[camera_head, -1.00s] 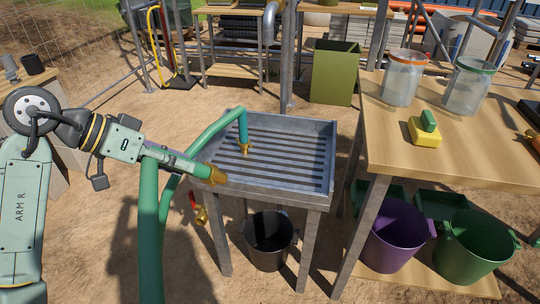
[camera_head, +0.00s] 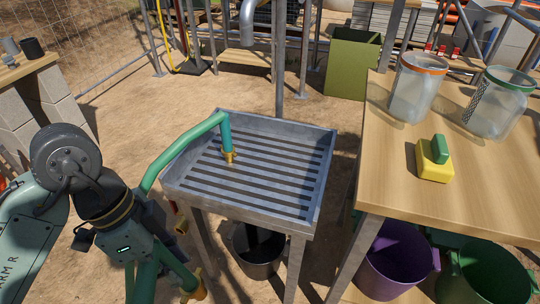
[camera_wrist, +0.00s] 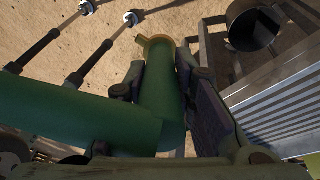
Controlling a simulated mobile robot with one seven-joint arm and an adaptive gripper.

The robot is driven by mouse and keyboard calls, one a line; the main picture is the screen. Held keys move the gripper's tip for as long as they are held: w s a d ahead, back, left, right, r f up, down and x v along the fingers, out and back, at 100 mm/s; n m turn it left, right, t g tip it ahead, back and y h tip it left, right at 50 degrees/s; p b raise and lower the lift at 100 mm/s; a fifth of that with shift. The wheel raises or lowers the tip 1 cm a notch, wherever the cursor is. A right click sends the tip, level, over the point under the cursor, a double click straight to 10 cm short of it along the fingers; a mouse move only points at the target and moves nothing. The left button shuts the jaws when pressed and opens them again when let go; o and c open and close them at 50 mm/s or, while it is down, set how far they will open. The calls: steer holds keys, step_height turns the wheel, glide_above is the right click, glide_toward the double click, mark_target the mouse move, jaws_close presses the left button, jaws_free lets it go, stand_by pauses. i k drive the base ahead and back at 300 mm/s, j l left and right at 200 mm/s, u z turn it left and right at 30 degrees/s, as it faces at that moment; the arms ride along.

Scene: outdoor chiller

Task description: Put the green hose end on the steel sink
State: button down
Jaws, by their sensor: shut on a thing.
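The steel sink (camera_head: 176,190) stands in the middle of the head view, a shallow tray with a slatted bottom on metal legs. One green hose end (camera_head: 226,132) with a brass tip arches over the sink's left rim and points down over the slats; whether it touches them is unclear. My gripper (camera_head: 172,270) is low at the left, outside the sink and below its rim. It is shut on a second green hose end, whose brass tip (camera_head: 196,290) sticks out past the fingers. The wrist view shows the held green hose (camera_wrist: 160,100) between both fingers.
A wooden table (camera_head: 385,200) with jars and a yellow-and-green block (camera_head: 434,165) stands right of the sink. A dark bucket (camera_head: 258,262) is under the sink. A purple bucket (camera_head: 395,265) is under the table. A vertical pipe rises behind the sink.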

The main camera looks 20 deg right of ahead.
mark_target(285, 173)
steer(key=i+l, duration=0.15)
steer(key=l, duration=0.25)
steer(key=i+l, duration=0.15)
steer(key=l, duration=0.25)
steer(key=i+l, duration=0.2)
steer(key=l, duration=0.2)
